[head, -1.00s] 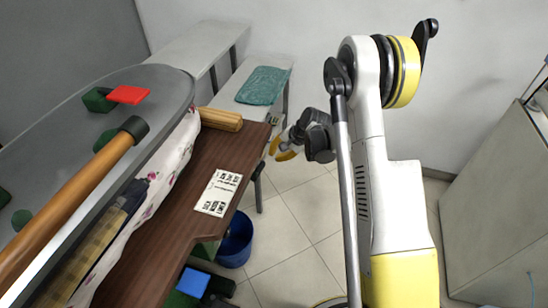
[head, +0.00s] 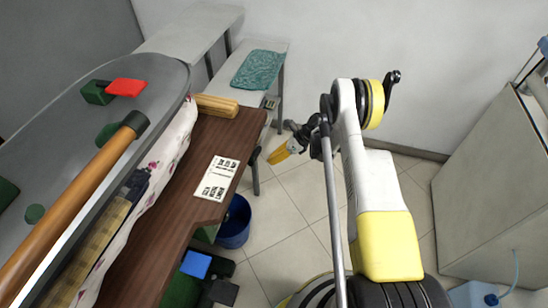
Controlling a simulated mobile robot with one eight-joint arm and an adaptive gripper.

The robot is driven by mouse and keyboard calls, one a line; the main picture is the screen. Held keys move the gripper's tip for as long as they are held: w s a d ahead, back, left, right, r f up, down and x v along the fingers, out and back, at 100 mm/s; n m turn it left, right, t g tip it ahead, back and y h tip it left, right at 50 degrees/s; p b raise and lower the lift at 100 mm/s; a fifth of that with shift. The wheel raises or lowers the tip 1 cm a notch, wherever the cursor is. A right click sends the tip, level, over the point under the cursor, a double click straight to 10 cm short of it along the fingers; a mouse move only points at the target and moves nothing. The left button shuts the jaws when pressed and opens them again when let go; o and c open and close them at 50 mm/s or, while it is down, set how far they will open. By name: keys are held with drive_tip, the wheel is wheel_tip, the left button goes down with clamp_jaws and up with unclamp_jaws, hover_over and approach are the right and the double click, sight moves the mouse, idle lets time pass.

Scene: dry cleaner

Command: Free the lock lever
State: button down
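The grey curved plate of a press (head: 160,72) fills the left of the head view, with a long wooden handle (head: 75,205) with a dark end running along it. A flat red piece (head: 126,87) sits beside a green block (head: 98,93) near the plate's far end. It may be the lock lever, but I cannot tell for sure.
The brown table (head: 205,137) carries a printed sheet (head: 216,179) and a wooden block (head: 216,106). A teal cloth (head: 258,70) lies on a grey bench. A blue bin (head: 235,222) stands below the table. A grey cabinet (head: 490,180) is at right; tiled floor lies between.

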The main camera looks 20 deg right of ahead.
drive_tip(key=b+x, duration=0.2)
drive_tip(key=x, duration=0.4)
drive_tip(key=shift+w+r+b, duration=0.15)
drive_tip(key=shift+w+r, duration=0.1)
drive_tip(key=shift+r, duration=0.35)
drive_tip(key=shift+w+r+b, duration=0.15)
drive_tip(key=shift+w+r, duration=0.1)
drive_tip(key=shift+r, duration=0.35)
drive_tip(key=shift+w+r+b, duration=0.15)
drive_tip(key=shift+w+r, duration=0.1)
drive_tip(key=shift+r, duration=0.35)
